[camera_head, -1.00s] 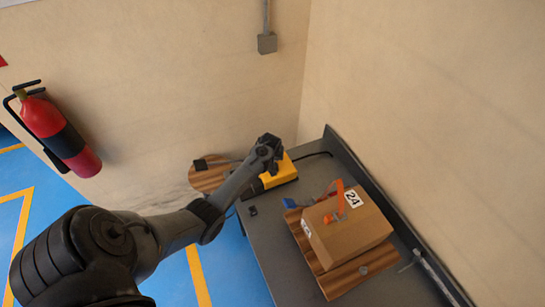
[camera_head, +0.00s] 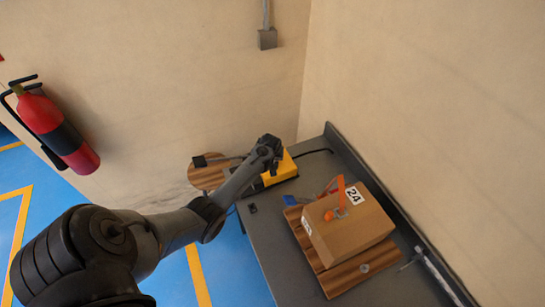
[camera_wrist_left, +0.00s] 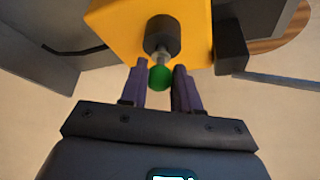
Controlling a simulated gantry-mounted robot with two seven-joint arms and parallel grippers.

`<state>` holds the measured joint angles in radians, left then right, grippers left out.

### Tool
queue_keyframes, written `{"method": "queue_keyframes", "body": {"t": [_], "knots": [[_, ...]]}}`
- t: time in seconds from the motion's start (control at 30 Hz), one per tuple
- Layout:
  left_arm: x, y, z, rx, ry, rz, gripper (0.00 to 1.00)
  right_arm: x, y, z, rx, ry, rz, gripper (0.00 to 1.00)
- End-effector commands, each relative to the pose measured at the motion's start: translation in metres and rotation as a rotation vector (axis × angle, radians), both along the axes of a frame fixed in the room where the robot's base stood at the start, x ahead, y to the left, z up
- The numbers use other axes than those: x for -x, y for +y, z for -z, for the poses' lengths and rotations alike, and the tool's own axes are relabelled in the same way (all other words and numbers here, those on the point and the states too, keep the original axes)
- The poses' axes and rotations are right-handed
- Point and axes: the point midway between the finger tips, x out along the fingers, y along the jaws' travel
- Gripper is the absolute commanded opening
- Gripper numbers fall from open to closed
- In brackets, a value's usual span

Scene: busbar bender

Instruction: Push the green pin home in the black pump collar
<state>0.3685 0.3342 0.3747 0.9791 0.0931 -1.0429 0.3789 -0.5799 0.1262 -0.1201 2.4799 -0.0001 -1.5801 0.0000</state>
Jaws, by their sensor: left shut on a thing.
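The yellow pump (camera_head: 283,168) sits at the far left end of the grey bench, with my left gripper (camera_head: 270,148) beside it. In the left wrist view, the yellow pump body (camera_wrist_left: 195,20) carries the black collar (camera_wrist_left: 162,36). A metal shank shows between the collar and the round green head of the pin (camera_wrist_left: 160,78). The pin lines up with the collar, with its head outside. My left gripper (camera_wrist_left: 158,84) is shut on the green pin, one finger on each side of the head. My right gripper is not in view.
A round wooden piece (camera_head: 205,178) lies behind my arm. Walls close in behind and right. A fire extinguisher (camera_head: 58,130) hangs at left.

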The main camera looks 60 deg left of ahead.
Motion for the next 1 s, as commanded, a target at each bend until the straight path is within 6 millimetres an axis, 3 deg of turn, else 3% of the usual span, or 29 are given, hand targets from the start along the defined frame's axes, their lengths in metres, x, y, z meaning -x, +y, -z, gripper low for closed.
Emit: {"method": "queue_keyframes", "body": {"t": [0.6, 0.63, 0.8, 1.0], "knots": [[0.000, 0.000, 0.014, 0.000, 0.000, 0.000, 0.00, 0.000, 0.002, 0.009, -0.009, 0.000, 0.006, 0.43], [0.000, 0.000, 0.014, 0.000, 0.000, 0.000, 0.33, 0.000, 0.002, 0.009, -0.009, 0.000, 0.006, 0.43], [0.000, 0.000, 0.014, 0.000, 0.000, 0.000, 0.59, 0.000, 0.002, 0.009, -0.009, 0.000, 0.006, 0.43], [0.000, 0.000, 0.014, 0.000, 0.000, 0.000, 0.61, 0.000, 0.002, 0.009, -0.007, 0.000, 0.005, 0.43]]}}
